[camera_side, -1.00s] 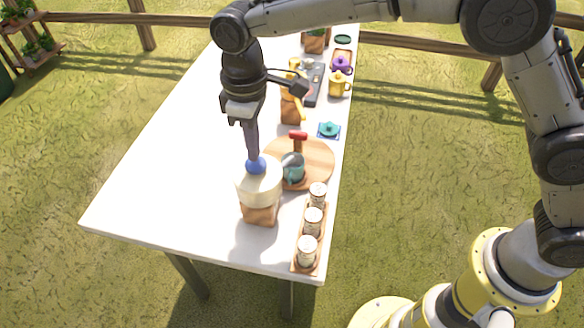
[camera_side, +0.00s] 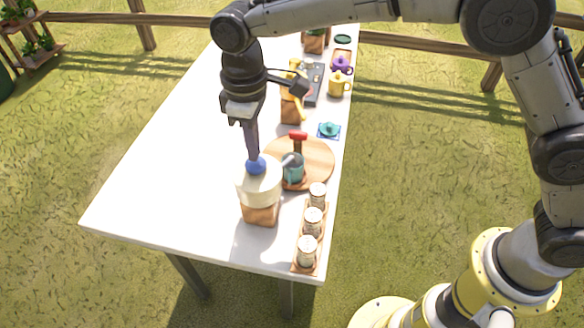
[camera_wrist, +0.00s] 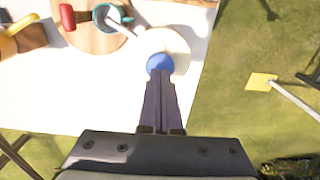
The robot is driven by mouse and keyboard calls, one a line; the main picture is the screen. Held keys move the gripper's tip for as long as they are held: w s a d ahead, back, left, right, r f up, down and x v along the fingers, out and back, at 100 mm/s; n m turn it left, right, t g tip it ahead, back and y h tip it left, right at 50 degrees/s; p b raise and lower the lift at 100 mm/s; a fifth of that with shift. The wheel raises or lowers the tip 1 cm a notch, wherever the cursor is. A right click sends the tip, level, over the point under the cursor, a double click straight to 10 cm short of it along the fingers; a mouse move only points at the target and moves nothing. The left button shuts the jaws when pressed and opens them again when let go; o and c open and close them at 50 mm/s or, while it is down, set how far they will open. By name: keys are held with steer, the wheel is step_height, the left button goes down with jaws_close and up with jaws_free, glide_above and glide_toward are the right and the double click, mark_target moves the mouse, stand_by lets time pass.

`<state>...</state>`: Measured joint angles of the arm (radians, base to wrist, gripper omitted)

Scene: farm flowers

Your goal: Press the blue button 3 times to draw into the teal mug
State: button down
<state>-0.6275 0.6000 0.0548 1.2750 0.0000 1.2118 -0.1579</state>
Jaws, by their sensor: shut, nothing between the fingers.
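The blue button (camera_side: 255,166) is a round knob on top of a cream, drum-shaped dispenser (camera_side: 260,190) with a wooden base. It also shows in the wrist view (camera_wrist: 160,63). My gripper (camera_side: 253,157) is shut and empty, pointing down with its tips at the button's top. They appear to touch it; in the wrist view the tips (camera_wrist: 160,80) overlap the button's near edge. The teal mug (camera_side: 292,170) stands upright beside the dispenser on a round wooden board (camera_side: 318,160). A pale spout or stream (camera_wrist: 122,27) reaches over the mug; its contents are unclear.
A red-topped wooden piece (camera_side: 298,137) stands behind the mug. Several jars sit on a wooden tray (camera_side: 297,262) at the front right. A teal lid (camera_side: 329,129), a yellow mug (camera_side: 339,86) and a purple pot (camera_side: 342,64) stand farther back. The table's left side is clear.

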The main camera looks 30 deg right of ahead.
steer(key=shift+f, duration=0.15)
steer(key=shift+f, duration=1.2)
steer(key=shift+r, duration=1.4)
steer(key=shift+f, duration=0.15)
stand_by(1.7)
steer(key=shift+f, duration=1.25)
steer(key=shift+r, duration=1.4)
